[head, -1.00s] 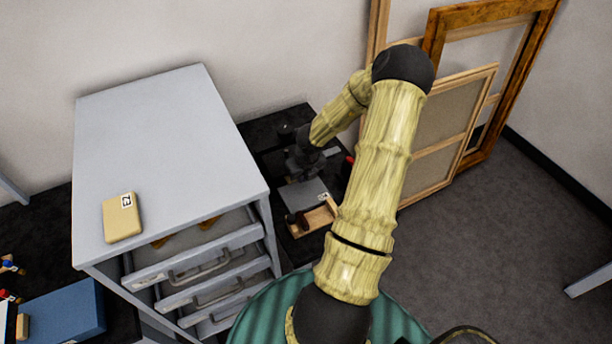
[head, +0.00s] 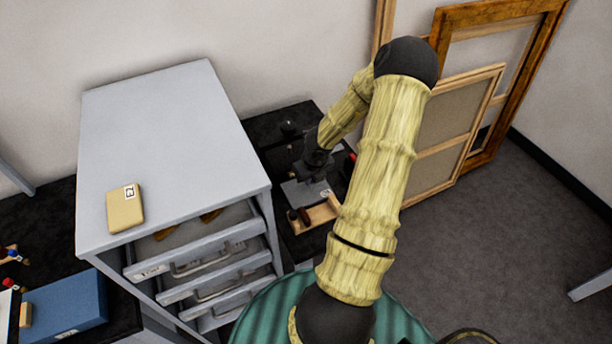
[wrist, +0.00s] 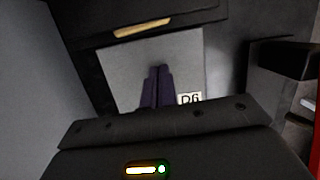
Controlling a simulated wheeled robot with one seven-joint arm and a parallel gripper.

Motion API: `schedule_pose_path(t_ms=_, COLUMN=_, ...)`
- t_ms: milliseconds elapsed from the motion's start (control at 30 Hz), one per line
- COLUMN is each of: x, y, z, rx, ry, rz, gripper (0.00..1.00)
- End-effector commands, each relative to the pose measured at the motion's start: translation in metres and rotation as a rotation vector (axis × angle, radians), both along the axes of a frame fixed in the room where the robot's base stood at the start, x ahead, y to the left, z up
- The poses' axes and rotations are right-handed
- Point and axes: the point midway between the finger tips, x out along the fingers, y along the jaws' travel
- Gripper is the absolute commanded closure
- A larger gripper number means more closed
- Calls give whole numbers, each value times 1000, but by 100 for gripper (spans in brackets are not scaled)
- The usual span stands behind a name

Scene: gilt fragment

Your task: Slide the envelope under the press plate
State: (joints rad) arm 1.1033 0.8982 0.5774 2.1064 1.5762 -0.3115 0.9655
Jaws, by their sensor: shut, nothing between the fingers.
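The envelope (wrist: 125,70) is a flat grey sheet with a white label reading D6 at its near right corner in the wrist view. In the head view the envelope (head: 293,192) lies on a black bench, partly hidden by my arm. My gripper (wrist: 157,72) is shut and empty, its dark fingers over the envelope's near middle; contact cannot be told. In the head view my gripper (head: 313,178) points down at it. A black slab (wrist: 90,24) with a wooden strip, perhaps the press plate, lies beyond the envelope's far edge. Whether the envelope reaches under it is unclear.
A grey drawer cabinet (head: 165,130) with an open top drawer stands left, bearing a tan block (head: 125,208). A small wooden tray (head: 318,216) sits at the bench's near side. A dark block (wrist: 285,72) stands right of the envelope. Frames (head: 490,60) lean behind my arm.

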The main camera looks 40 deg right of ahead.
Motion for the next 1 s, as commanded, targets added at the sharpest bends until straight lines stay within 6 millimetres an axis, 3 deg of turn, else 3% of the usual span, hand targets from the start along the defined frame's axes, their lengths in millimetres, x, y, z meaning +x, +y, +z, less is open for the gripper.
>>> schedule_pose_path(t_ms=500, x=-20, y=5, z=89, rx=0, ry=-2, rz=0, gripper=100)
schedule_pose_path(t_ms=1000, x=-23, y=6, z=97, rx=0, ry=-1, rz=2, gripper=100)
